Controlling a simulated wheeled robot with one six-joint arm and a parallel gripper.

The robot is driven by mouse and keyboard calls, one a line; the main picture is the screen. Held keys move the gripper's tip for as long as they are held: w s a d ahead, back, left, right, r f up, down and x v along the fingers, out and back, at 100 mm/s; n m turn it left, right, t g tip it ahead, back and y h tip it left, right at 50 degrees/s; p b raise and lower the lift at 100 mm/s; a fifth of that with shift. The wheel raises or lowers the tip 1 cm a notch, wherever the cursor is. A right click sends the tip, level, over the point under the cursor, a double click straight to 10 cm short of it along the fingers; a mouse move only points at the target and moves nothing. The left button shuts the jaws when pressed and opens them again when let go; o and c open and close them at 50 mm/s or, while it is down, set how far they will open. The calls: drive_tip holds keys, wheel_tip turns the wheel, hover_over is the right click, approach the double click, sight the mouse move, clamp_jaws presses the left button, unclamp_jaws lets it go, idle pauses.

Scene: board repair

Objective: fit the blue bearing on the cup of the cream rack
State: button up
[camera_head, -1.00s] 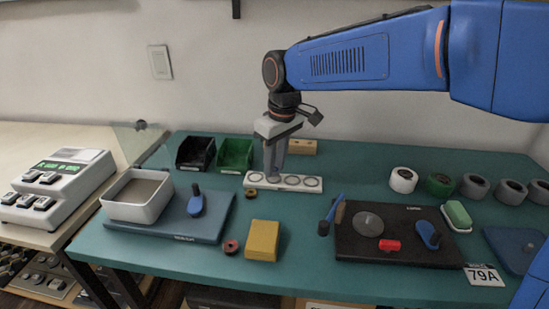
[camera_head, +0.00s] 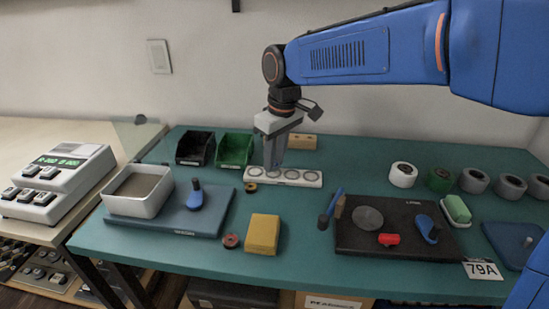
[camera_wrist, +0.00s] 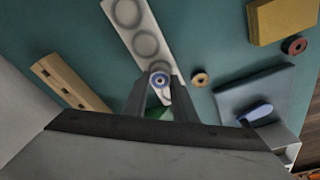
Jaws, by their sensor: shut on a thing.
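The cream rack (camera_head: 312,182) is a pale strip with a row of ring-shaped cups, lying toward the back of the bench. It also shows in the wrist view (camera_wrist: 140,40), running away from my gripper. My gripper (camera_head: 273,167) points down over the left part of the rack. It is shut on the blue bearing (camera_wrist: 159,80), a small ring with a blue face between the fingertips. In the wrist view the bearing overlaps the rack's near end and hides the cup beneath. I cannot tell whether it touches the cup. In the head view the fingers hide the bearing.
A brass ring (camera_head: 251,188) lies close to the rack's left end. A wooden block (camera_head: 303,141) and a green bin (camera_head: 235,147) stand behind. A yellow block (camera_head: 262,235) and red ring (camera_head: 231,241) lie in front. A black board (camera_head: 360,240) is at right.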

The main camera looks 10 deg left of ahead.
drive_tip(key=shift+f, duration=1.15)
idle(2.5)
drive_tip(key=o, duration=1)
drive_tip(key=shift+s+f, duration=0.1)
drive_tip(key=shift+c, duration=1.6)
drive_tip(key=shift+o, duration=1.2)
drive_tip(key=shift+a+r, duration=0.1)
drive_tip(key=shift+r, duration=3.65)
